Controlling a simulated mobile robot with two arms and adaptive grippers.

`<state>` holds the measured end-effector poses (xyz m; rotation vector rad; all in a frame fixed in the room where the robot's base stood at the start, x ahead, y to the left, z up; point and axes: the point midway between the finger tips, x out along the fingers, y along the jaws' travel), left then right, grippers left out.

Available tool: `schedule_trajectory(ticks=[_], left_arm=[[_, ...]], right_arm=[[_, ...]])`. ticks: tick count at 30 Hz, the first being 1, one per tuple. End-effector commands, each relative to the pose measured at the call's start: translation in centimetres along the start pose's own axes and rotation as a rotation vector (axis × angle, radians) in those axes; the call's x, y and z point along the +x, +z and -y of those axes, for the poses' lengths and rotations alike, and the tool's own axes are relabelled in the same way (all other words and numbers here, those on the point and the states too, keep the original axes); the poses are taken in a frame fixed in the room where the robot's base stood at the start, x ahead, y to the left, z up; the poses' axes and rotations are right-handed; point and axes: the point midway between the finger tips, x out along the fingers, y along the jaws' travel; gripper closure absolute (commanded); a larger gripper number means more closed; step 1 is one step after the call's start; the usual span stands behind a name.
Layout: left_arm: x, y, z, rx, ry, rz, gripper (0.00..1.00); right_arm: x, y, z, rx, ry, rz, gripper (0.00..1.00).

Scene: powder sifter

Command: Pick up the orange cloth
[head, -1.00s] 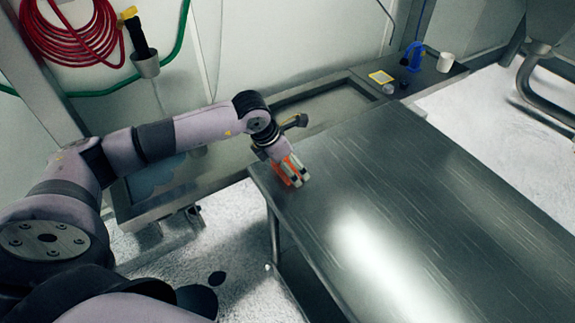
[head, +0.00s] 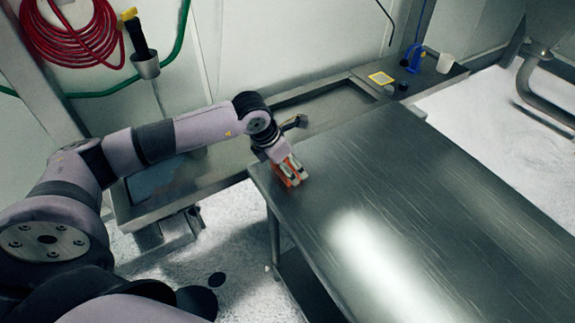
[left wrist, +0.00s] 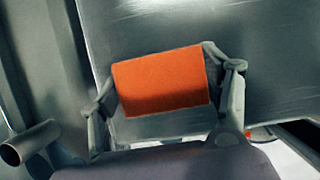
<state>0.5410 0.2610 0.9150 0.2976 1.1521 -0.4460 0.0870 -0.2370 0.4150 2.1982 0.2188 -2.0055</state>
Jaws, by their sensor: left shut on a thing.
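The orange cloth (left wrist: 162,82) shows in the left wrist view as a flat rectangular piece between the two fingers of my left gripper (left wrist: 165,100). The left gripper is shut on the cloth. The fingers hide part of the cloth in the head view. I cannot tell whether the cloth still touches the tabletop. My right gripper is in neither view.
The rest of the tabletop is clear. Behind it runs a sink counter (head: 230,160) with a yellow-edged square (head: 381,78), a blue item (head: 413,55) and a white cup (head: 445,62). A coiled red hose (head: 75,40) hangs on the wall.

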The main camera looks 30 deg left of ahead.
Motion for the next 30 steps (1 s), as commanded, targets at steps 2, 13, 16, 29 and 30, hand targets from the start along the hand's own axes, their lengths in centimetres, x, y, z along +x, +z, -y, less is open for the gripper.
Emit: schedule_trajectory(ticks=[2, 13, 16, 29, 30], left_arm=[[-0.2, 0.1, 0.0, 0.000, 0.000, 0.001, 0.57], [-5.0, 2.2, -0.1, 0.002, 0.004, 0.008, 0.57], [-7.4, 3.2, -0.1, 0.001, 0.004, 0.008, 0.57], [-16.3, 6.8, 0.0, 0.001, 0.002, 0.004, 0.57], [-16.8, 7.0, 0.0, 0.000, 0.002, 0.004, 0.57]], right_arm=[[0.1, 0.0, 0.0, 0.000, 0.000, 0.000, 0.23], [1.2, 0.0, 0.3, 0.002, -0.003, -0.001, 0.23], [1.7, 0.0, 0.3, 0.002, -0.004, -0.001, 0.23], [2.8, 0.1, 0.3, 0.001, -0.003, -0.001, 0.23], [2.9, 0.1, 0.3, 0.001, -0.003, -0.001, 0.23]])
